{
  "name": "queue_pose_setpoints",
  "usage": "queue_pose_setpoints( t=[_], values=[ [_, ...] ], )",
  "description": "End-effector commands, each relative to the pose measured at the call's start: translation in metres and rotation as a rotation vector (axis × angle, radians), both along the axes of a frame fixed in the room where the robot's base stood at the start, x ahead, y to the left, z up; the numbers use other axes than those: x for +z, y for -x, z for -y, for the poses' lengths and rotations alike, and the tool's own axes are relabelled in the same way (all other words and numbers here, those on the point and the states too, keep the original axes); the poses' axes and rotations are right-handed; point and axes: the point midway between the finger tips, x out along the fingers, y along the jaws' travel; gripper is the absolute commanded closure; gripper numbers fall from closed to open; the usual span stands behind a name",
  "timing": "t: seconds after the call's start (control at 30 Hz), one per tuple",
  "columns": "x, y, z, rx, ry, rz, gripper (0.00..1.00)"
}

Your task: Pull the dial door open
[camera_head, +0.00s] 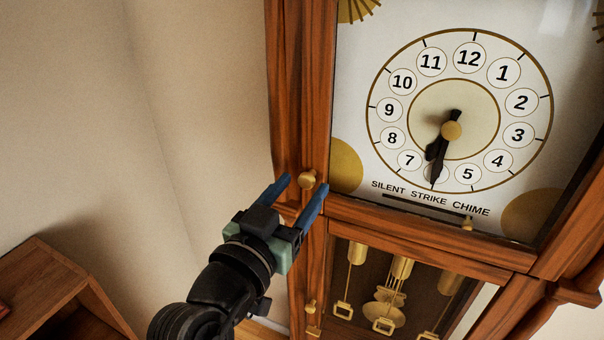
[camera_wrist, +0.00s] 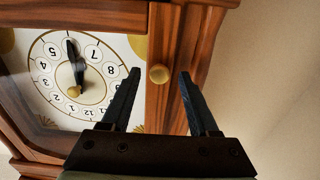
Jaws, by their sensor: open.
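The dial door (camera_head: 316,100) is the wood-framed upper door of a tall clock, over a white dial (camera_head: 375,45) with black hands. It looks closed. A round brass knob (camera_head: 308,180) sits on its left frame, low down. My gripper (camera_head: 300,185) is open, with its two blue fingers on either side of the knob in the head view. In the wrist view the knob (camera_wrist: 159,73) shows between and just beyond the fingertips of my gripper (camera_wrist: 160,78). I cannot tell whether either finger touches it.
A lower door (camera_head: 430,248) with brass weights and a pendulum behind it is below, with a small brass knob (camera_head: 310,306) on its left. A wooden shelf unit (camera_head: 85,275) stands at the lower left. The wall (camera_head: 130,110) left of the clock is bare.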

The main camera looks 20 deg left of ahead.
Motion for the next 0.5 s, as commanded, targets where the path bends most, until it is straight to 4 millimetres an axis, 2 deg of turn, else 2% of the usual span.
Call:
queue_pose_setpoints(
  t=[0.13,0.43,0.47,0.5],
  values=[
    [0.0002,-0.0104,0.0009,-0.001,0.000,-0.002,0.39],
    [-0.0006,-0.0126,0.0009,0.000,-0.001,0.000,0.39],
    [-0.0005,-0.0126,0.0009,0.000,-0.001,0.000,0.41],
    [-0.0005,-0.0125,0.0008,0.000,-0.001,0.000,0.48]
  ],
)
